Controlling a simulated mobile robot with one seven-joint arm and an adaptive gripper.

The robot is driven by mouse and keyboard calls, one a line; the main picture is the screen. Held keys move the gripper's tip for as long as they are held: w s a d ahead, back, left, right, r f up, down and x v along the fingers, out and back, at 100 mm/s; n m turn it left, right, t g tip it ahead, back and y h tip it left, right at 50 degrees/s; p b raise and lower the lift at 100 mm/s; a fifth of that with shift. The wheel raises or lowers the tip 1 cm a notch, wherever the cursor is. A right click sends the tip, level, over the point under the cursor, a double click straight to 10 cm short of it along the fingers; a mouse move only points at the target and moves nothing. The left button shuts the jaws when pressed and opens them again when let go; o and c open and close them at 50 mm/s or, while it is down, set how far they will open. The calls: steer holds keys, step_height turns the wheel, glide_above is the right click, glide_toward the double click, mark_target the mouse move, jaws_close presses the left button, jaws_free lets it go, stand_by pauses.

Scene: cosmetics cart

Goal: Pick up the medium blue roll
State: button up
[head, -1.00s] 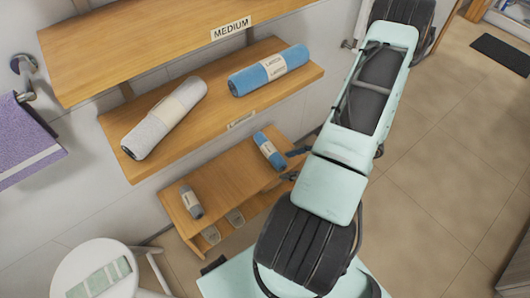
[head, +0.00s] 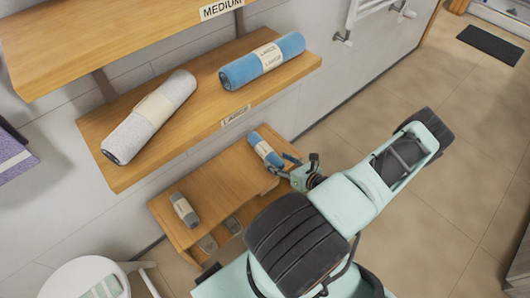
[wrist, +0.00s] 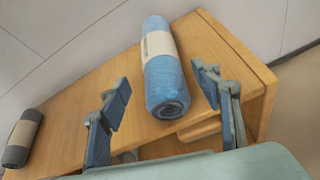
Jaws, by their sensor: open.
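A blue roll (head: 265,150) with a pale paper band lies on the low wooden cabinet. It also shows in the wrist view (wrist: 166,78), its near end facing me; I cannot read its band. My gripper (head: 291,168) is open and empty beside this roll. In the wrist view its two fingers (wrist: 161,78) stand apart to the left and right of the roll, and I see no contact. A bigger blue roll (head: 240,72) lies on the shelf above, with lettering on its band that looks like LARGE. The MEDIUM sign is on the top shelf's edge.
A grey roll (head: 184,209) lies at the left of the cabinet top (head: 218,185). A big light-grey roll (head: 130,136) shares the shelf (head: 200,125) above. The wall runs behind the cabinet. A white stool (head: 60,280) is at lower left. Open floor lies to the right.

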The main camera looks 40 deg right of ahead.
mark_target(269, 154)
steer(key=b+x, duration=0.1)
steer(key=x, duration=0.2)
steer(key=b+x, duration=0.1)
steer(key=x, duration=0.2)
steer(key=shift+w+d+r, duration=0.1)
steer(key=shift+d+r, duration=0.1)
steer(key=shift+c, duration=0.3)
steer(key=c, duration=1.3)
steer(key=shift+r, duration=0.1)
